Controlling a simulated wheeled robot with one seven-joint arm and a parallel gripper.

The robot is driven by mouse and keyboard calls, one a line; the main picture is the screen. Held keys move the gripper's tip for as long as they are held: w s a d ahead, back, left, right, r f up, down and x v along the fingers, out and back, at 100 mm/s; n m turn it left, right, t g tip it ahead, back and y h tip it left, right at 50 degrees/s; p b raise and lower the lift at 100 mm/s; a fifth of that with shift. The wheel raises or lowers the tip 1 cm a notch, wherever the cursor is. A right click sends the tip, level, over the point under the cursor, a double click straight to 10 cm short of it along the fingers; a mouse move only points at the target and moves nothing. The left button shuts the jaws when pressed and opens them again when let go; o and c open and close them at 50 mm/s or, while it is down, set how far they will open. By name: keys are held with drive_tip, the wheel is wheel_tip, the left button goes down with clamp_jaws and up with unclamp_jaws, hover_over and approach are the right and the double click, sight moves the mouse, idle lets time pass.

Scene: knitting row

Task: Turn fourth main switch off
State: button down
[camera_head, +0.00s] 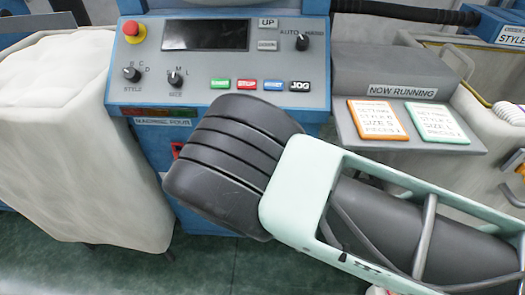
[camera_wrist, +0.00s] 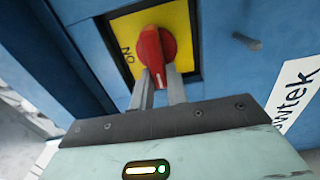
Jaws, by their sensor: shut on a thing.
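The main switch is a red rotary knob (camera_wrist: 152,48) on a yellow plate (camera_wrist: 180,22), set in the blue machine side in the wrist view. The word ON is printed on the plate at the knob's left. My gripper (camera_wrist: 159,76) has its two grey fingers shut on the red knob. In the head view my arm covers the gripper and most of the machine's lower front, below a label reading MACHINE FOUR (camera_head: 163,122). A small red part shows beside my arm there; I cannot tell whether it is the knob.
The control panel (camera_head: 222,60) above carries a red emergency button (camera_head: 131,30), a dark screen (camera_head: 205,35), dials and coloured buttons. A cream cloth-covered bin (camera_head: 60,140) stands close at left. At right, a shelf holds an orange card (camera_head: 377,119) and a green card (camera_head: 437,122).

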drive_tip(key=shift+f, duration=0.1)
idle(0.5)
drive_tip(key=c, duration=1.4)
unclamp_jaws()
drive_tip(key=s, duration=1.1)
drive_tip(key=s+b, duration=0.1)
drive_tip(key=s, duration=0.5)
drive_tip(key=shift+s+a, duration=0.25)
